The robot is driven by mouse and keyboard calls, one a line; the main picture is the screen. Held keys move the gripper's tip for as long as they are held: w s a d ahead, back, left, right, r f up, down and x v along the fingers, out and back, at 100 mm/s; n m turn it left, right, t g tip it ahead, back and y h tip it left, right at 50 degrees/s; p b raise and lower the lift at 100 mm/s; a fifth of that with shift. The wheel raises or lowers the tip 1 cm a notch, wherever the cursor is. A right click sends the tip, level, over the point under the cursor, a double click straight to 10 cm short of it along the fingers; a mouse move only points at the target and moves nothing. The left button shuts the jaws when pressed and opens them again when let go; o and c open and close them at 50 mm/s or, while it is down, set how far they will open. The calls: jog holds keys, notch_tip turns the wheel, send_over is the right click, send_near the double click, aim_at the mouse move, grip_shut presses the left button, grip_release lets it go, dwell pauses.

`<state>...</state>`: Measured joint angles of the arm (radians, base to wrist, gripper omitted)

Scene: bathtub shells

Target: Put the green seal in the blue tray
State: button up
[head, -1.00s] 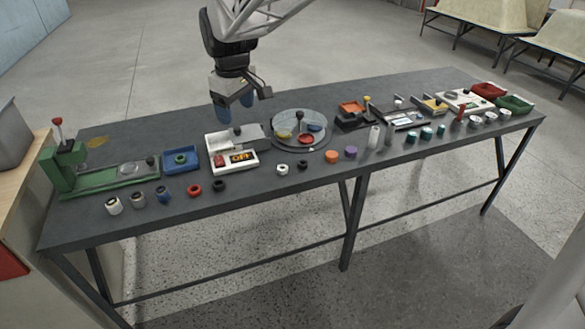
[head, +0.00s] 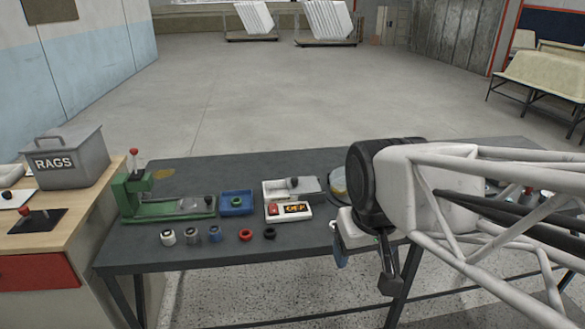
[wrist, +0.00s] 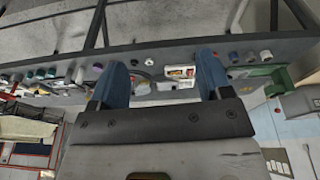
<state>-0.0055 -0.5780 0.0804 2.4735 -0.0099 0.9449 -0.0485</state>
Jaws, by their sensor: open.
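The green seal (head: 236,202) is a small dark green ring lying inside the blue tray (head: 224,211) on the dark table in the head view. The tray is shallow and square, just right of a green press. My gripper (wrist: 160,75) is open and empty in the wrist view, its two blue fingers wide apart. In the head view it hangs near the table's front edge, well right of the tray, with one blue finger visible and the rest mostly hidden by my arm.
The green press (head: 135,197) with a red knob stands left of the tray. A white box with a display (head: 290,211) is right of it. Several small cylinders, a red ring (head: 246,235) and a black ring (head: 269,233) line the front. My arm hides the table's right part.

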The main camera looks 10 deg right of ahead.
jog(key=shift+s+d+f+m, duration=0.1)
jog(key=shift+s+f+m, duration=0.2)
jog(key=shift+s, duration=0.55)
jog(key=shift+s+d+f+m, duration=0.1)
jog(key=shift+s+f, duration=0.3)
jog(key=shift+s, duration=0.45)
